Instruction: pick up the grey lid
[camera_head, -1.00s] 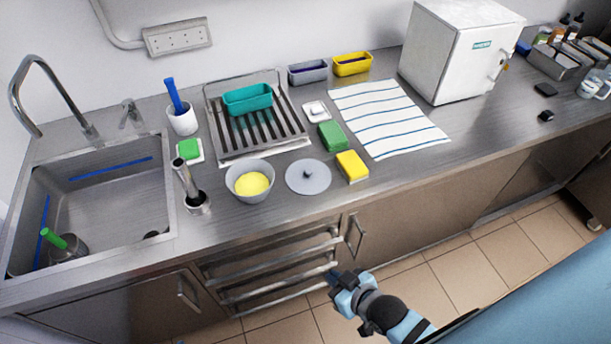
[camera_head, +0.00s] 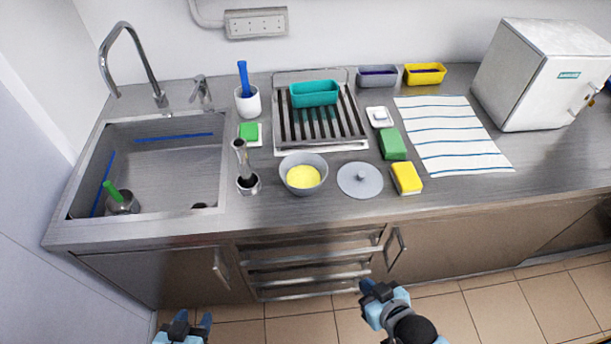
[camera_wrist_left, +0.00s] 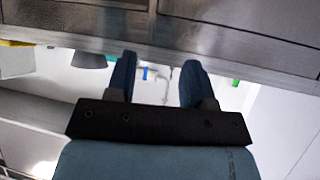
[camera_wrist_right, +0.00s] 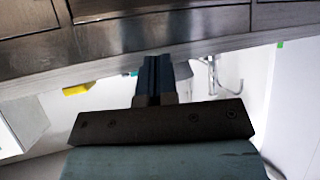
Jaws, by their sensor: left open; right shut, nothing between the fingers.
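The grey lid (camera_head: 360,180) is a flat round disc with a small dark knob. It lies on the steel counter near the front edge, between a grey bowl (camera_head: 303,187) with yellow contents and a yellow sponge (camera_head: 406,178). My left gripper (camera_head: 186,318) is open and empty, low in front of the counter and to the left of the lid. Its spread fingers show in the left wrist view (camera_wrist_left: 156,80). My right gripper (camera_head: 368,287) is shut and empty, below and in front of the lid; its fingers meet in the right wrist view (camera_wrist_right: 155,75).
A green sponge (camera_head: 393,144) lies behind the lid. A rack (camera_head: 343,140) with a teal tray (camera_head: 314,93) stands at the back. A striped cloth (camera_head: 455,140) and a white box (camera_head: 540,75) are right, the sink (camera_head: 160,165) left. The counter's front edge lies between grippers and lid.

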